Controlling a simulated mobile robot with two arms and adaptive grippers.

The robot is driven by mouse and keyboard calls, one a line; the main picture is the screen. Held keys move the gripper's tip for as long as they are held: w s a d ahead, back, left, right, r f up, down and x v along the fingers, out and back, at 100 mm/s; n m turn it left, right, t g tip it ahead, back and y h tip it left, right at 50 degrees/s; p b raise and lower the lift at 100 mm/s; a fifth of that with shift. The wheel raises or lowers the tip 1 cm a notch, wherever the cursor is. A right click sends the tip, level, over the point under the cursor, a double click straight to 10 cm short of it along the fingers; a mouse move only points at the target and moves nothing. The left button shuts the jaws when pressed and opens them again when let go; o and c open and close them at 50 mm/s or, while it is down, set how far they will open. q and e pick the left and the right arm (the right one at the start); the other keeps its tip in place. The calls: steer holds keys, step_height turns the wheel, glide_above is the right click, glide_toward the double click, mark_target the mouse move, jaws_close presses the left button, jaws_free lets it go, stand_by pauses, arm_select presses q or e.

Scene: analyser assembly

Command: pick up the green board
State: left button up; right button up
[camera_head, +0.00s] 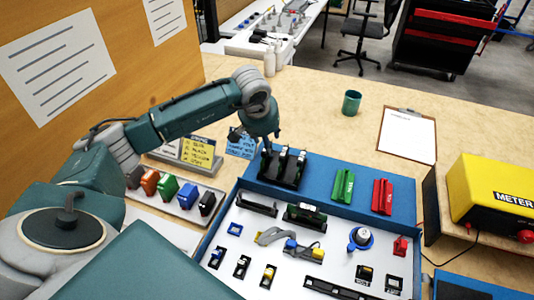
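A bright green upright piece (342,185) stands on the blue back panel, left of a similar red piece (382,196). A dark part with some green on it (305,214) lies in the white tray area; I cannot tell which of these is the green board. My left arm comes in from the left and bends down. My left gripper (267,146) is by the left end of a black slotted holder (285,168), left of the bright green piece and apart from it. Its fingers are small and dark, so their opening is unclear. My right gripper is out of view.
The blue-edged tray (221,226) holds several small parts. A rack of coloured blocks (170,188) stands left. A green cup (351,102) and clipboard (407,135) lie behind on clear wood. A yellow meter (490,190) stands right.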

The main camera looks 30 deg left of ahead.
arm_select(q)
steer(key=x, duration=0.1)
steer(key=p+x, duration=0.1)
steer(key=x, duration=0.2)
steer(key=shift+s+f+p, duration=0.2)
steer(key=shift+f+p, duration=0.1)
steer(key=shift+w+a+f, duration=0.1)
steer(key=shift+w+f, duration=0.1)
steer(key=shift+f, duration=0.15)
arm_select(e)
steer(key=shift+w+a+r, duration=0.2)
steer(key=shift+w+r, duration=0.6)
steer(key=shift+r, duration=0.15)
arm_select(q)
steer(key=shift+c, duration=0.6)
jaws_close()
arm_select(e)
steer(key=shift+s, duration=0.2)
